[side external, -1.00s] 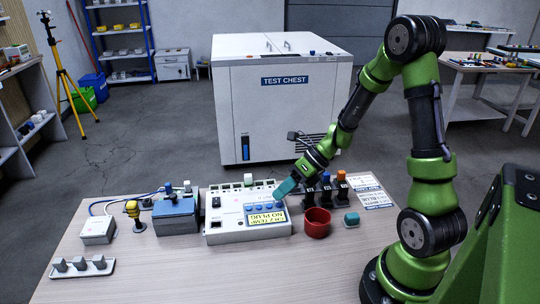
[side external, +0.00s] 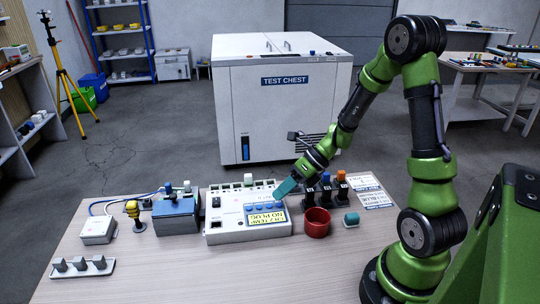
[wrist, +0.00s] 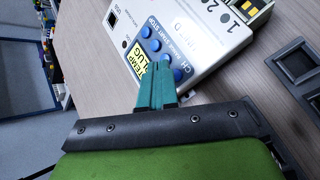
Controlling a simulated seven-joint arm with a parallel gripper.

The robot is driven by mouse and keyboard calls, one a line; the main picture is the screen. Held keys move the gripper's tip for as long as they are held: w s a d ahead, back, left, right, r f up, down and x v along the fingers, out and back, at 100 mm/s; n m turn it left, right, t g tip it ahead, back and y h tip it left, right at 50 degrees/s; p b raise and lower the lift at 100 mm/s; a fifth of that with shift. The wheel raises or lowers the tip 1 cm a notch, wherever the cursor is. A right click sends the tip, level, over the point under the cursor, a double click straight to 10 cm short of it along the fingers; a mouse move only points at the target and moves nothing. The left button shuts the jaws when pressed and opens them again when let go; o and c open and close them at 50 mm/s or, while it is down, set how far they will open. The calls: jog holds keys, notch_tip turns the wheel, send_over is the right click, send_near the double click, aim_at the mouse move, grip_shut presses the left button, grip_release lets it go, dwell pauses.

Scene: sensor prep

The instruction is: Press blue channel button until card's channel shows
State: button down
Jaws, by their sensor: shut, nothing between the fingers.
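The white logger box (side external: 222,237) stands on the table, with a yellow display (side external: 267,217) reading "TEMP" and "NO PLUG"; its channel appears to be CH2, in small text. A row of blue buttons (side external: 263,207) runs along the display. In the wrist view, the blue button beside the "CH" label (wrist: 177,75) is at the row's near end. My gripper (side external: 277,197) is shut and empty, its teal fingertips pointing down over the button row. In the wrist view the fingertips (wrist: 159,68) overlap the row's near end; contact is unclear.
Orange-, blue- and dark-topped plugs (side external: 326,190) stand behind the cup. A blue-grey box (side external: 175,215) is at left. The table front (side external: 230,275) is clear.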

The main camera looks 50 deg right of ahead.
aim_at(283, 204)
jog(key=shift+f, duration=0.2)
jog(key=shift+f, duration=0.25)
jog(key=shift+f, duration=0.35)
dwell(0.5)
dwell(0.4)
jog(key=shift+r, duration=0.8)
jog(key=shift+r, duration=2.5)
